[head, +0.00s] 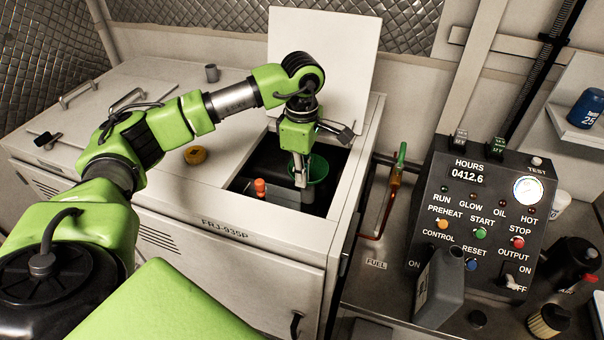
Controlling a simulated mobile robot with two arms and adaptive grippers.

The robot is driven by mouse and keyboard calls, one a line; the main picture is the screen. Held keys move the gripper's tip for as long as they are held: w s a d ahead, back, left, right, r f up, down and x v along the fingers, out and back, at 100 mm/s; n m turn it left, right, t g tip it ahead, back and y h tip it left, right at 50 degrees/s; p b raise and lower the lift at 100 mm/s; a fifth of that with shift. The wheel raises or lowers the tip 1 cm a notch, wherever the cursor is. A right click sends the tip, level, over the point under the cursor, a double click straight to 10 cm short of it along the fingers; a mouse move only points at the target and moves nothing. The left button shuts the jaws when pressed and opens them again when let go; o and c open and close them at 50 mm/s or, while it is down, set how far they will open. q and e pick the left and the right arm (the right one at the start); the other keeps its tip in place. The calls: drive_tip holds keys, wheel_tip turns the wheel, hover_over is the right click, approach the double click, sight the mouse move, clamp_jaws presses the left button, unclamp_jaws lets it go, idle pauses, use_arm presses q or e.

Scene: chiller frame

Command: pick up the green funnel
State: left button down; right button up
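The green funnel (319,170) sits inside the open hatch of the white chiller cabinet, with its wide mouth upward. It stands over a grey spout or neck (308,196) in the dark opening. My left gripper (301,178) points down into the hatch at the funnel's left rim. Its fingers overlap the rim in the picture. I cannot tell whether they are closed on the rim or just beside it. The funnel's lower part is partly hidden. My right gripper is not in view.
The raised white lid (325,45) stands behind the hatch. An orange-red knob (260,186) is in the opening. A control panel (480,215) and a grey jug (441,290) stand at the right.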

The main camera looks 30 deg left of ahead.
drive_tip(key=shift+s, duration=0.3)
use_arm(q)
drive_tip(key=shift+a+r+p, duration=0.1)
drive_tip(key=shift+r+p, duration=0.65)
drive_tip(key=shift+r, duration=0.45)
wheel_tip(320, 180, up, 9)
drive_tip(key=p, duration=0.5)
drive_tip(key=shift+f, duration=0.2)
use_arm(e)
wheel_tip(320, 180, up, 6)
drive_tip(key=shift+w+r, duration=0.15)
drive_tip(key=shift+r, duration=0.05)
